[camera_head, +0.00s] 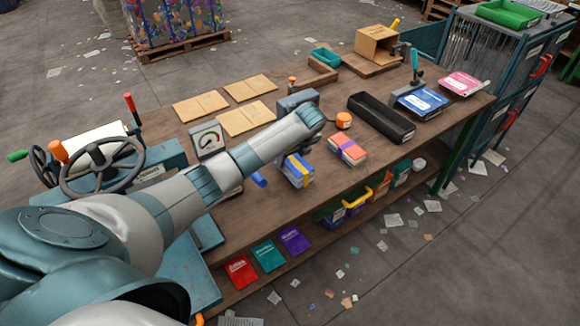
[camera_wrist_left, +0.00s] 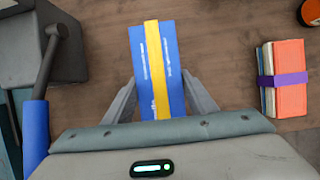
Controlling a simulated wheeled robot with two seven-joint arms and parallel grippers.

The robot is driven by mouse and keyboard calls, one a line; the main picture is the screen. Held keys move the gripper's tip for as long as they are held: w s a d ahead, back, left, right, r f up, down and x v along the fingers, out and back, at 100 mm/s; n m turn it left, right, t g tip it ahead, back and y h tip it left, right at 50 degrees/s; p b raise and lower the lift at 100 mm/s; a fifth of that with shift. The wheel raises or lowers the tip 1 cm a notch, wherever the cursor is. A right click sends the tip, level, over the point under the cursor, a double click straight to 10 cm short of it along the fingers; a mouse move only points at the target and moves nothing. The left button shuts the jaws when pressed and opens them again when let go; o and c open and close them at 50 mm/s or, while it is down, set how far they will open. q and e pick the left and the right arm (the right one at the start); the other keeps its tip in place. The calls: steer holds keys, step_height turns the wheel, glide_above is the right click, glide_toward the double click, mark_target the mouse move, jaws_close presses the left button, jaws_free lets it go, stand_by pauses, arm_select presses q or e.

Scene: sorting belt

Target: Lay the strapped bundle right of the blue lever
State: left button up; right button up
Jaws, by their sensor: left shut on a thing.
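My left gripper (camera_wrist_left: 160,82) is shut on a blue bundle with a yellow strap (camera_wrist_left: 153,62). Its fingers press on the two long sides. In the head view, the strapped bundle (camera_head: 299,171) shows below my left wrist, over the workbench; I cannot tell whether it touches the top. The blue lever (camera_wrist_left: 35,132) has a dark arm and a blue grip, and stands left of the bundle, apart from it. Its blue grip also shows in the head view (camera_head: 258,180), partly hidden by my arm. My right gripper is not in view.
An orange-topped stack with a purple band (camera_wrist_left: 285,78) lies right of the held bundle, with bare wood between. A black tray (camera_head: 381,118) and an orange round item (camera_head: 343,120) are farther right. Flat cardboard pieces (camera_head: 247,118) lie behind my arm.

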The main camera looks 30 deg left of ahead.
mark_target(290, 165)
arm_select(q)
steer(key=shift+f+p, duration=0.7)
steer(key=shift+f, duration=1.25)
steer(key=o, duration=1.5)
steer(key=shift+f, duration=0.1)
steer(key=shift+c, duration=0.2)
steer(key=shift+s, duration=0.1)
steer(key=b+v, duration=0.2)
steer(key=v, duration=1)
